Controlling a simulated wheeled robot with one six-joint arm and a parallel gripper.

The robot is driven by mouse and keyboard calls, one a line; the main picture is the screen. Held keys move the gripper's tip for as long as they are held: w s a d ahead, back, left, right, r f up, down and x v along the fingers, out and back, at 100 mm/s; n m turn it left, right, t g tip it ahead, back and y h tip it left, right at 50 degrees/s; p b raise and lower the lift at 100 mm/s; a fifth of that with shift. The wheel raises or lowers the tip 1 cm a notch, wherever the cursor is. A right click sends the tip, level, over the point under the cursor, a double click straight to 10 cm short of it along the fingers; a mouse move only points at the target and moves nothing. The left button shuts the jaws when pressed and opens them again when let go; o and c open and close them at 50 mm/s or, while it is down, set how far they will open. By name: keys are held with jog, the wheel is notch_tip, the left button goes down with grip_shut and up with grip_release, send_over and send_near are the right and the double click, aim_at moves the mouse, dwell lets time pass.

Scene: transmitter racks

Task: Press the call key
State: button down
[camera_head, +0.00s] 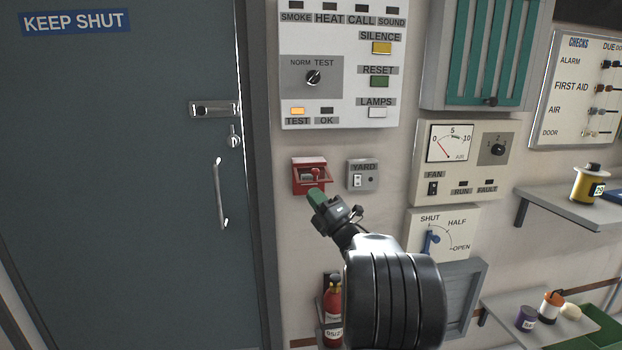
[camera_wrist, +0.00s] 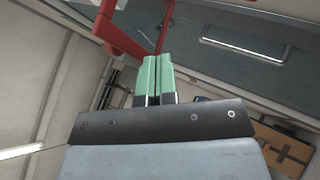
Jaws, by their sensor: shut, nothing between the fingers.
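A small red wall box (camera_head: 297,175) with a projecting red frame and a grey part inside hangs below the white alarm panel; I read no label on it, and the call key is not clearly marked. My gripper (camera_head: 316,196) is shut and empty, its green fingertips at the lower edge of this box. In the wrist view the shut green fingers (camera_wrist: 157,62) point up at red bars (camera_wrist: 121,38) close by. I cannot tell whether they touch. The word CALL stands under a dark lamp on the alarm panel (camera_head: 340,140).
A YARD switch plate (camera_head: 363,175) is just right of the red box. The fan panel (camera_head: 463,160) and the SHUT/HALF/OPEN lever plate (camera_head: 442,233) are further right. A grey door (camera_head: 120,180) with a handle is left. A fire extinguisher (camera_head: 333,297) stands below.

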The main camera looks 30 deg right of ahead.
jog(key=shift+w+d+p, duration=0.3)
jog(key=shift+w+d, duration=0.25)
jog(key=shift+w, duration=0.55)
jog(key=shift+w+d+p, duration=0.3)
jog(key=shift+w+d, duration=0.2)
jog(key=shift+w, duration=0.6)
jog(key=shift+w+d+p, duration=0.3)
jog(key=shift+w+d, duration=0.25)
jog(key=shift+w, duration=0.55)
jog(key=shift+w+d+f+b, duration=0.15)
jog(key=shift+w+b, duration=0.1)
jog(key=shift+b, duration=0.15)
jog(key=shift+w, duration=0.25)
jog(key=shift+w+d+b, duration=0.2)
jog(key=shift+w+b, duration=0.1)
jog(key=shift+b, duration=0.2)
jog(key=shift+s+a+b, duration=0.1)
jog(key=shift+s+b, duration=0.1)
jog(key=shift+b, duration=0.15)
jog(key=shift+s+a+b, duration=0.25)
jog(key=shift+s+b, duration=0.25)
jog(key=shift+b, duration=0.25)
